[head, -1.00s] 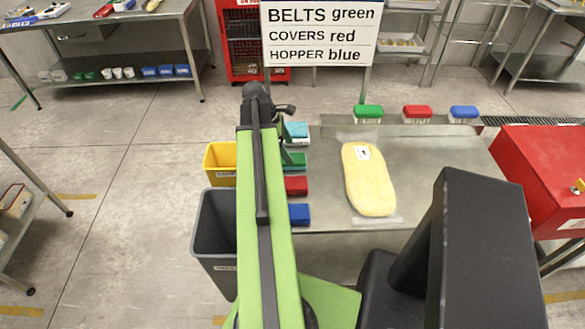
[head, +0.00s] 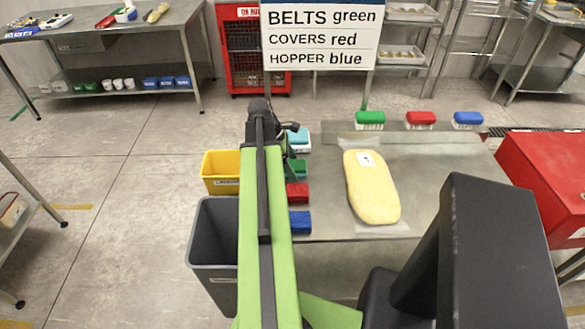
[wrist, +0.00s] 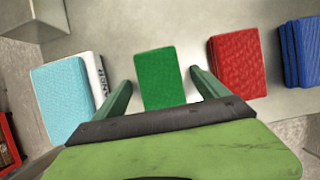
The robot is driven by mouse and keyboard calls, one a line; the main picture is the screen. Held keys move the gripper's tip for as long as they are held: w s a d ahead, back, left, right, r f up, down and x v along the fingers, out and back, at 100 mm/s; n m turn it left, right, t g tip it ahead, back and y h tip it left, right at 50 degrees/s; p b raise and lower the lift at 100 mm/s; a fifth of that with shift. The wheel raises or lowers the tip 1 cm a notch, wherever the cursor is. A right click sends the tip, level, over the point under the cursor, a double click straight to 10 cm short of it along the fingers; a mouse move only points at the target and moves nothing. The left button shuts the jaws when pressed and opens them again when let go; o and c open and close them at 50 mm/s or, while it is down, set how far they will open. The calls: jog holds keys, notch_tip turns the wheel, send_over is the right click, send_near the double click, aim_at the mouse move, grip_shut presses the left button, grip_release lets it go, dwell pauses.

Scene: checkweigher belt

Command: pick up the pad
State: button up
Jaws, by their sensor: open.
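Several flat pads lie in a row along the left side of the steel table (head: 330,222). The green pad (wrist: 160,79) lies between the two fingers of my gripper (wrist: 161,86) in the wrist view, with a gap on each side. In the head view the green pad (head: 298,169) is partly hidden by my gripper. A light-blue pad (wrist: 62,100) lies on a white, lettered block to its left. A red pad (wrist: 237,64) and a dark blue pad (wrist: 301,52) lie to its right. My gripper is open and holds nothing.
A long yellow item (head: 371,190) labelled 1 lies mid-table. Green (head: 370,119), red (head: 420,119) and blue (head: 467,119) brushes stand at the back. A red box (head: 545,180) stands right. A yellow bin (head: 221,168) and grey bin (head: 213,240) stand left.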

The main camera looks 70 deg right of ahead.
aim_at(293, 166)
jog(key=shift+f, duration=0.1)
jog(key=shift+c, duration=0.2)
jog(key=c, duration=1.6)
jog(key=shift+o, duration=0.2)
jog(key=r+p, duration=0.3)
jog(key=p, duration=0.1)
jog(key=r+p, duration=0.1)
jog(key=r, duration=0.1)
jog(key=shift+s+a+r+p, duration=0.15)
jog(key=shift+s+r+p, duration=0.2)
jog(key=shift+s+p, duration=0.05)
jog(key=s+a+r+p, duration=0.1)
jog(key=s+r+p, duration=0.4)
jog(key=s, duration=0.5)
jog(key=shift+s+a+r+p, duration=0.25)
jog(key=shift+s+r+p, duration=0.05)
jog(key=shift+s, duration=0.1)
jog(key=o, duration=1)
jog(key=shift+c, duration=0.2)
jog(key=c, duration=0.6)
jog(key=shift+c, duration=0.2)
